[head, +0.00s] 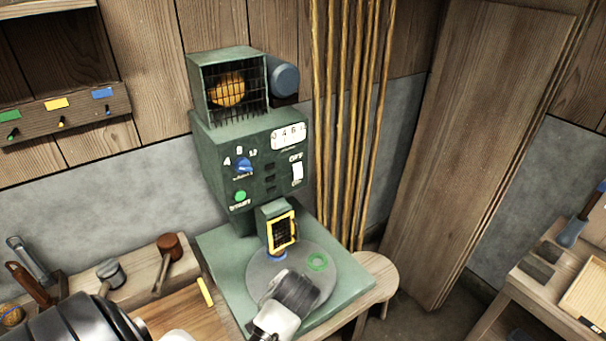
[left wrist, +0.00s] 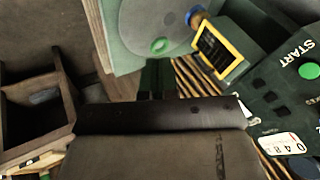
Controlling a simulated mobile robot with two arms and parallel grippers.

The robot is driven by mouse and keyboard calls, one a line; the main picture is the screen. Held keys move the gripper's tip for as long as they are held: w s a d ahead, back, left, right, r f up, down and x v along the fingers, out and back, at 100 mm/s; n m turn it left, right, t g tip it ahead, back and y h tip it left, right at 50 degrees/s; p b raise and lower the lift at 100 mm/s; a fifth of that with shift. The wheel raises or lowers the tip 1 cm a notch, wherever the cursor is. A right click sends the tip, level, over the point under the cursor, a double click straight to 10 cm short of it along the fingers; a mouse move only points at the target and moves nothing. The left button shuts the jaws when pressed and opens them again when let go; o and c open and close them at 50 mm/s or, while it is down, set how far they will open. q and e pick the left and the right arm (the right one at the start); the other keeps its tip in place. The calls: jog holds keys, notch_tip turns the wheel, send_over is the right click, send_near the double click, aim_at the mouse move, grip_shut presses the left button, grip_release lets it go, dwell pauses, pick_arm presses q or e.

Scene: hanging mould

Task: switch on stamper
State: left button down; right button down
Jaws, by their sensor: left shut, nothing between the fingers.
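The stamper (head: 222,130) is a green machine with a caged orange part on top. Its front has a white switch (head: 297,172) under the word OFF, a blue dial (head: 243,166), a green START button (head: 240,196) and a white meter (head: 289,136). I cannot tell the switch's position. The START button (left wrist: 310,70) also shows at the right of the left wrist view. My left gripper (left wrist: 157,78) is shut and empty. In the head view its dark body (head: 296,290) is over the round plate, below and apart from the switch. My right gripper is not in view.
A yellow-framed guard (head: 283,232) sits over the grey round plate (head: 262,268), where a green ring (head: 317,261) lies. Mallets (head: 170,247) stand at left. Upright rods (head: 345,130) and a wooden board (head: 470,130) are behind at right. The space before the panel looks clear.

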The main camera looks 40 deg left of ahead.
pick_arm(q)
jog(key=w+a+r+m+y, duration=0.1)
jog(key=w+a+r, duration=0.1)
jog(key=w+r, duration=0.3)
jog(key=w+a+r+y, duration=0.2)
jog(key=w+r, duration=0.3)
jog(key=w, duration=0.6)
jog(key=w+a+r+m+y, duration=0.1)
jog(key=w+a+r+y, duration=0.1)
jog(key=w+r, duration=0.3)
jog(key=w, duration=0.3)
jog(key=shift+w+m+g, duration=0.3)
jog(key=shift+w+g, duration=0.1)
jog(key=shift+f, duration=0.1)
